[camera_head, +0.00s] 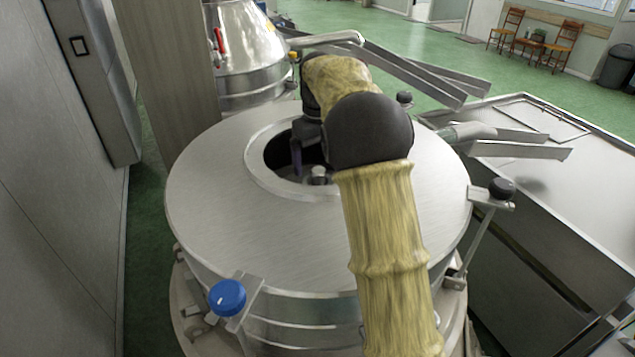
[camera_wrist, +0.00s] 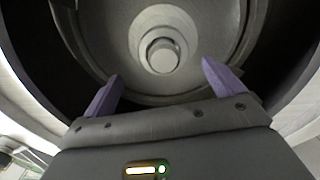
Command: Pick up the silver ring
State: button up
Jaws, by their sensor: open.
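My gripper (camera_head: 297,158) reaches down into the round opening in the lid of a steel centrifuge. In the wrist view my gripper (camera_wrist: 160,72) has its two purple fingers wide apart, with nothing between them. Beyond the fingertips a round metal hub (camera_wrist: 162,55) stands at the centre of the bowl, inside a pale round collar (camera_wrist: 140,22). The hub top also shows in the head view (camera_head: 318,176). I cannot pick out a loose silver ring; whether the collar is a separate ring, I cannot tell. My arm hides part of the opening.
The opening has a raised metal rim (camera_head: 270,188) on the wide lid (camera_head: 230,240). A blue knob (camera_head: 227,297) and a black knob (camera_head: 502,188) stand at the lid's edge. A steel tank with chutes (camera_head: 510,148) is at right, a wooden post (camera_head: 170,70) at left.

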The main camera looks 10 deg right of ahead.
aim_at(317, 167)
dwell(0.3)
jog(key=f+p, duration=0.2)
jog(key=f, duration=0.1)
jog(key=f+p, duration=0.1)
jog(key=shift+s+a+f, duration=0.15)
jog(key=shift+a+f, duration=0.15)
jog(key=shift+f, duration=0.35)
jog(key=shift+r, duration=0.1)
jog(key=c, duration=1.2)
